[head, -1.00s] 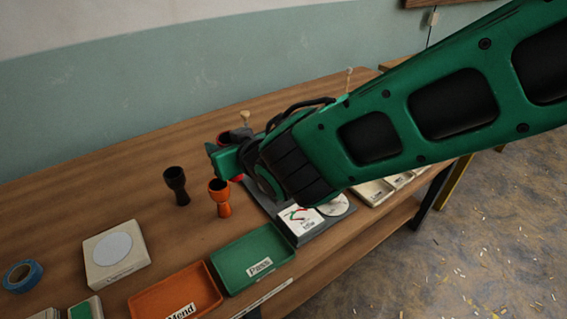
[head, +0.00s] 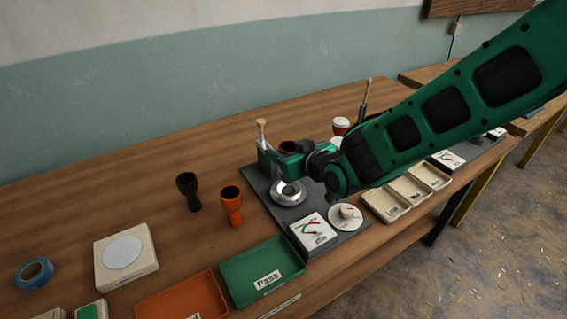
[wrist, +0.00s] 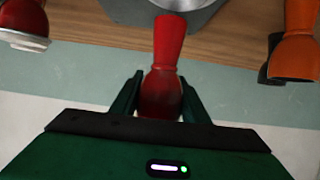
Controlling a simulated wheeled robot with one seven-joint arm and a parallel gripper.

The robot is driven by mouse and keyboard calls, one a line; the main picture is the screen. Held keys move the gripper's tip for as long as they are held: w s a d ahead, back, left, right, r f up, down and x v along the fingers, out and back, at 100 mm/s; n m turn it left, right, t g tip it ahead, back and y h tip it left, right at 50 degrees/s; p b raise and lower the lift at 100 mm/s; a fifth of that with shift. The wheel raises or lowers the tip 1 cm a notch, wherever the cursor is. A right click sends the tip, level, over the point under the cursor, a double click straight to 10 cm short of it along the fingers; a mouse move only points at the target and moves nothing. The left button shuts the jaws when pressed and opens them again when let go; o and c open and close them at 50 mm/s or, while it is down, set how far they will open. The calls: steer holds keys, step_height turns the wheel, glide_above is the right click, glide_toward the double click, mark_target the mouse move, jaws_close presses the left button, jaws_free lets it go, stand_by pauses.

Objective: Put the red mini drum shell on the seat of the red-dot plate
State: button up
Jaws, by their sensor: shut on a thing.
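The red mini drum shell (wrist: 168,45) is between the fingers of my gripper (wrist: 160,92) in the wrist view, with its darker, wider end at the fingers. In the head view my gripper (head: 290,160) is above the back part of a dark grey plate (head: 262,182), and only the shell's dark rim (head: 287,147) shows behind it. A silver ring seat (head: 288,193) lies on this plate, in front of my gripper and apart from the shell. I cannot make out a red dot on the plate. A second station on the right is largely hidden by my arm.
A black shell (head: 188,191) and an orange shell (head: 231,205) stand left of the plate. A gauge (head: 313,231) and a round dial (head: 346,217) are at its front. A wooden-topped post (head: 262,133) rises behind. A red-and-white drum (head: 340,126), trays (head: 408,188) and the green Pass tray (head: 262,270) are nearby.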

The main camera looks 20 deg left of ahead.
steer(key=shift+f, duration=1.95)
steer(key=o, duration=1.1)
steer(key=shift+c, duration=0.2)
steer(key=v, duration=1.2)
steer(key=shift+w, duration=0.1)
